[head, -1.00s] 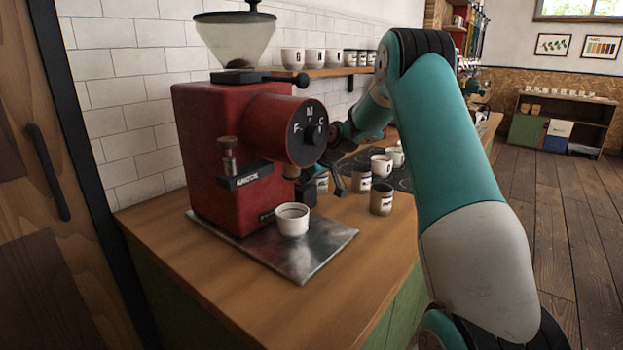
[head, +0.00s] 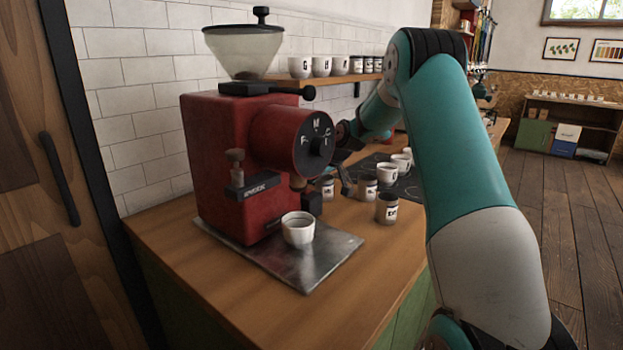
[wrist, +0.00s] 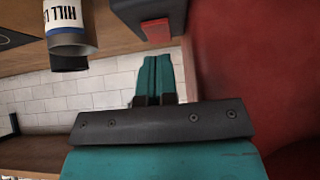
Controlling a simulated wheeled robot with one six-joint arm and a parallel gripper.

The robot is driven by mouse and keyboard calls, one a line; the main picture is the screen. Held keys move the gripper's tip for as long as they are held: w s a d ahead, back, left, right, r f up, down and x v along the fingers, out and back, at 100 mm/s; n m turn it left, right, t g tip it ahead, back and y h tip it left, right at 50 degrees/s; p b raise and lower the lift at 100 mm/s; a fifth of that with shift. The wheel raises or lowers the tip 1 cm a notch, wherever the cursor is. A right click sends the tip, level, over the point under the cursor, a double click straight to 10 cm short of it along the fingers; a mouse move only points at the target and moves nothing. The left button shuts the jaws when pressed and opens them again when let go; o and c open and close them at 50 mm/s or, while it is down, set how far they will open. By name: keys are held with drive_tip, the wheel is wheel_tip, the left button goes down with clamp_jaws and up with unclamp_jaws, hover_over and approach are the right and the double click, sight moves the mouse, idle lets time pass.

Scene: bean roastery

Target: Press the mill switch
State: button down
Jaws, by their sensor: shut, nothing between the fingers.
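The red mill (head: 225,150) stands on a metal plate on the counter, with a clear hopper on top and a lettered dial on its front. In the wrist view, a dark box with a red face (wrist: 156,30), seemingly the switch, lies just beyond my fingertips. The mill's red body (wrist: 250,70) fills the right side there. My gripper (wrist: 160,62) is shut and empty, apart from the switch as far as I can tell. In the head view my gripper (head: 346,185) is beside the mill's front, partly hidden by my arm.
A white cup (head: 298,232) stands on the metal plate (head: 310,268). Labelled jars (head: 387,210) and white cups (head: 388,173) stand right of the mill; a labelled jar (wrist: 70,30) shows at the wrist view's upper left. A cup shelf (head: 330,77) is behind. The front counter is clear.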

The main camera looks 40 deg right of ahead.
wheel_tip(320, 180, up, 3)
drive_tip(key=shift+s+f+p, duration=0.1)
drive_tip(key=shift+p, duration=0.5)
drive_tip(key=s+f+b+v, duration=0.1)
drive_tip(key=b+v, duration=0.1)
drive_tip(key=v, duration=0.8)
drive_tip(key=shift+s+f, duration=0.25)
drive_tip(key=shift+s, duration=0.05)
drive_tip(key=shift+d, duration=0.1)
